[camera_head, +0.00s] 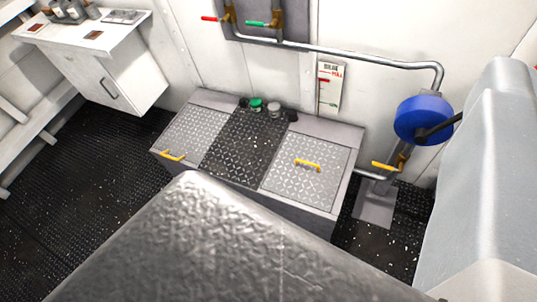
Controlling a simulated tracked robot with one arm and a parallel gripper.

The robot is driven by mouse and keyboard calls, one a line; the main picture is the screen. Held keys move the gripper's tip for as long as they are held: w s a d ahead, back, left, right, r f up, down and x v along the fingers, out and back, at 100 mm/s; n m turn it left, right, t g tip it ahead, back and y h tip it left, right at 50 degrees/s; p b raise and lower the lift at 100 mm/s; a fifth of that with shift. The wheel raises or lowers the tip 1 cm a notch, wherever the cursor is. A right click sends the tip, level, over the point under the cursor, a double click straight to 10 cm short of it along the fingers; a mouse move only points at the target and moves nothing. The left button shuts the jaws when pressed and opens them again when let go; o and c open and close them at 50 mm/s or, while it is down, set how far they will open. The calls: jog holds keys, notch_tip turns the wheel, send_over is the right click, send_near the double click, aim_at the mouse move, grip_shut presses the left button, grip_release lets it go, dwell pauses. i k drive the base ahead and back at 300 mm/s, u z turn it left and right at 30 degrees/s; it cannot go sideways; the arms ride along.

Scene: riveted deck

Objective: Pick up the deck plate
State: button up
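A low grey metal box stands against the white wall. On its top lie two light diamond-pattern deck plates, a left one (194,135) and a right one (303,176). The left plate has a yellow handle (173,156) near its front edge, and the right plate has a yellow handle (307,165) near its middle. A darker patterned panel (243,142) lies between them. I cannot tell which plate the task means. No gripper fingers show. A large rough grey shape fills the bottom centre, close to the camera, and hides part of the floor and box front.
Green and grey caps (256,105) stand at the box's back edge. A blue round wheel (424,119), pipes (350,54) and a yellow lever (385,166) are at right. A large pale grey body (490,190) blocks the far right. A white cabinet (105,75) hangs left. Dark floor (95,215) is open at left.

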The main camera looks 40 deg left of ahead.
aim_at(307, 170)
jog(key=u, duration=1.35)
jog(key=i, duration=1)
